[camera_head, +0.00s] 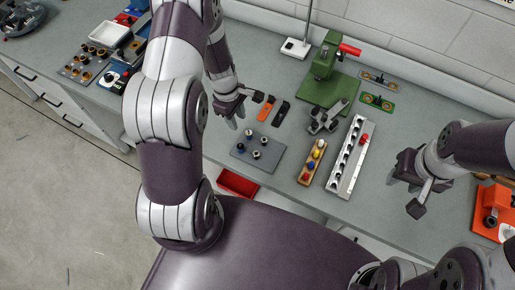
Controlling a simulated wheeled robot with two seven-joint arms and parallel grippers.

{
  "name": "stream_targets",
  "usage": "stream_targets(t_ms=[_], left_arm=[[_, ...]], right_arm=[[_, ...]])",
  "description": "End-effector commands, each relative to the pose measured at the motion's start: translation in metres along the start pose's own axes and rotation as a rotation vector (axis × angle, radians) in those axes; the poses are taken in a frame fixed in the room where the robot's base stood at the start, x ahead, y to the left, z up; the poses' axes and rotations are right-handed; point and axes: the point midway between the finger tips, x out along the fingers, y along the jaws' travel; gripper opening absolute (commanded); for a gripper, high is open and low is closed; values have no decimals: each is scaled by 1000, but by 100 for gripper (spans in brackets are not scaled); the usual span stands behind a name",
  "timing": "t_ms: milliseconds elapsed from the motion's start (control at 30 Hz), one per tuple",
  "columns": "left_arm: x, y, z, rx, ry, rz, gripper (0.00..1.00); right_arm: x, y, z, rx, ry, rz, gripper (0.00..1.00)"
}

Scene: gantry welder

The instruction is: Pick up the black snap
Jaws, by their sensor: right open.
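A slim black piece (281,111), which I take to be the black snap, lies flat on the grey bench beside a similar orange piece (267,107). My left gripper (246,109) is just left of the orange piece, above the bench. Its fingers look apart, with nothing seen between them, and it does not touch the black piece as far as I can tell. My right gripper (404,189) is open and empty over the bench at the right, far from the black piece.
A green press (325,85) with a red handle stands behind and right. A grey plate with pegs (240,152), a wooden tray with coloured knobs (305,176) and a long white rail (341,180) lie nearer. A red bin (237,183) sits at the front edge.

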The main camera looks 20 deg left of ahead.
Motion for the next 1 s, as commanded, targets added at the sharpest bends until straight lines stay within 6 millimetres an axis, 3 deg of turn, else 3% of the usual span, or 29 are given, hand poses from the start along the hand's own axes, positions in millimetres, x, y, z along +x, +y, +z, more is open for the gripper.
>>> stream_targets(t_ms=[133, 400, 567, 767, 1000], left_arm=[[8, -1, 0, -50, -1, -2, 37], [65, -2, 1, -50, 0, -3, 37], [83, -5, 2, -49, -1, -4, 37], [118, -10, 3, -48, 0, -2, 37], [127, -9, 2, -47, 1, 0, 37]], right_arm=[[-2, 0, 0, 0, 0, 0, 43], [-7, 0, -1, 0, 0, 0, 43], [-12, 0, -2, 0, 0, 0, 43], [-22, 0, -3, 0, 0, 0, 43], [-21, 0, -3, 0, 0, 0, 43]])
